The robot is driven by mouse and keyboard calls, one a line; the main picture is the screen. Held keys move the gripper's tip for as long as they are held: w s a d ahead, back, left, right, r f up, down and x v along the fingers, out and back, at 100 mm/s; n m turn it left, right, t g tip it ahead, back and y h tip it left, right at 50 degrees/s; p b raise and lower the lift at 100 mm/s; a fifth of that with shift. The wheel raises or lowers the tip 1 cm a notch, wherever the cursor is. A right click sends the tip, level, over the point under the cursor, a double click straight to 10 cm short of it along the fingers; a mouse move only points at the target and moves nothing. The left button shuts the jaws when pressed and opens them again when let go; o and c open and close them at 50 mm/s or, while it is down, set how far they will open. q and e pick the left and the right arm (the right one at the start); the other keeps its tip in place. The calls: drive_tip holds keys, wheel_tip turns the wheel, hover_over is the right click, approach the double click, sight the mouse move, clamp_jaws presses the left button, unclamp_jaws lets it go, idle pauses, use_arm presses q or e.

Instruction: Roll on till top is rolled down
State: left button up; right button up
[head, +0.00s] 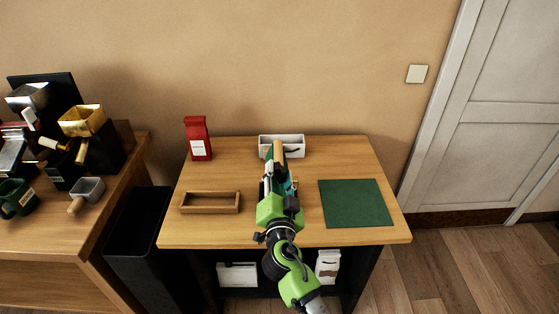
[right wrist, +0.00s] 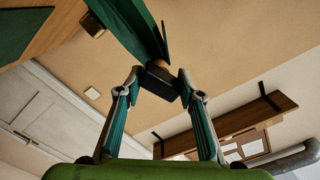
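My right gripper (head: 277,178) is above the middle of the wooden table, its arm coming in from the bottom. In the right wrist view its two fingertips (right wrist: 159,80) close on a small dark block-like piece (right wrist: 160,86). A dark teal, flat-sided item (right wrist: 134,25), perhaps a bag, runs up from that piece. In the head view only a sliver of teal (head: 287,166) shows beside the gripper; the rest is hidden behind it. A tan piece (head: 279,149) shows just beyond the fingers. I cannot tell how far any top is rolled. My left gripper is not in view.
The table holds a red bag (head: 198,142), a white bin (head: 294,145), an empty wooden tray (head: 209,211) and a green mat (head: 355,203). A black bin (head: 137,230) stands left, beside a cluttered second table (head: 60,247). The mat is clear.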

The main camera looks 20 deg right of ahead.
clamp_jaws()
drive_tip(key=m+b, duration=0.1)
drive_tip(key=b, duration=0.1)
drive_tip(key=m+b, duration=0.1)
drive_tip(key=b, duration=0.1)
drive_tip(key=shift+f+m, duration=0.35)
drive_tip(key=shift+m, duration=0.05)
drive_tip(key=shift+r+m+b, duration=0.15)
drive_tip(key=shift+m+b, duration=0.45)
drive_tip(key=shift+b, duration=0.2)
drive_tip(key=shift+r, duration=0.15)
